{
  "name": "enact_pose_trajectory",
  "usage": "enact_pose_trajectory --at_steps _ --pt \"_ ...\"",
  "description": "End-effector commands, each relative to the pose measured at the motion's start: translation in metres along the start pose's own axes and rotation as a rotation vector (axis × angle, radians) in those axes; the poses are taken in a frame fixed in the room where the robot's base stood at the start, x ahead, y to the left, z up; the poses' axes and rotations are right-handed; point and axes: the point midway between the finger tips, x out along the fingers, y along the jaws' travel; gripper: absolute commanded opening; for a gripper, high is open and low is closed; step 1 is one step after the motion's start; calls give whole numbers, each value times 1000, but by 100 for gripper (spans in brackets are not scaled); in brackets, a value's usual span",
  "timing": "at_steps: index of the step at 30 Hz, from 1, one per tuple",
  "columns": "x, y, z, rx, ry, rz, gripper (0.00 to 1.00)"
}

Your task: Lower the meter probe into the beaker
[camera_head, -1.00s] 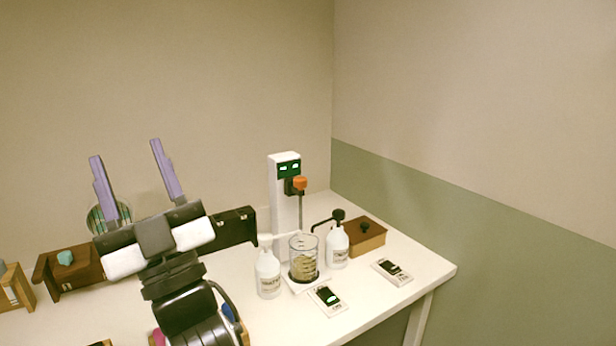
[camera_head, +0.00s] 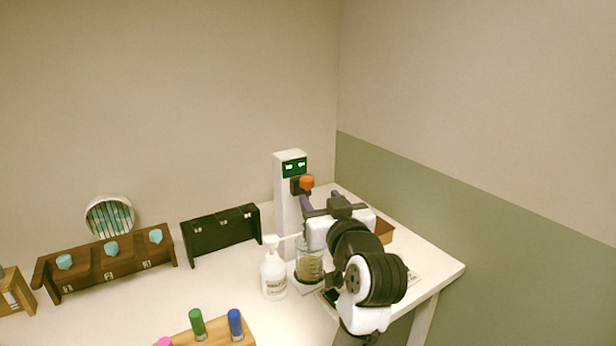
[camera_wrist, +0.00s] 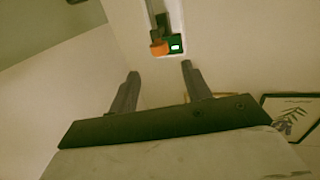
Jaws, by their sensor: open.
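The meter is a white column (camera_head: 286,215) with a green lit display (camera_head: 294,168) and an orange knob (camera_head: 306,183) on a dark carriage. In the wrist view the orange knob (camera_wrist: 158,48) lies just beyond my fingertips, between their lines, apart from them. My gripper (camera_wrist: 160,70) is open and empty. The glass beaker (camera_head: 310,264) stands at the column's foot, partly covered by my arm. The probe is hidden behind my gripper.
A white pump bottle (camera_head: 273,274) stands left of the beaker. A brown box (camera_head: 384,231) is partly hidden behind my arm. A black rack (camera_head: 221,236), a brown rack (camera_head: 110,262) and a light wooden rack (camera_head: 218,335) stand to the left. The white table (camera_head: 135,310) has bare room there.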

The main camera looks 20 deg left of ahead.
Motion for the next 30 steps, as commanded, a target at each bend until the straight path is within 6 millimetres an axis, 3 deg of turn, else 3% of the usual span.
enact_pose_trajectory --at_steps 6,13,18,27,30 --pt "50 -2 -3 1 -3 -3 48" --pt "86 0 -3 1 0 0 48" --pt "97 0 -1 0 1 0 48" --pt "99 0 0 -1 2 1 48" --pt "99 0 0 -1 2 1 35"
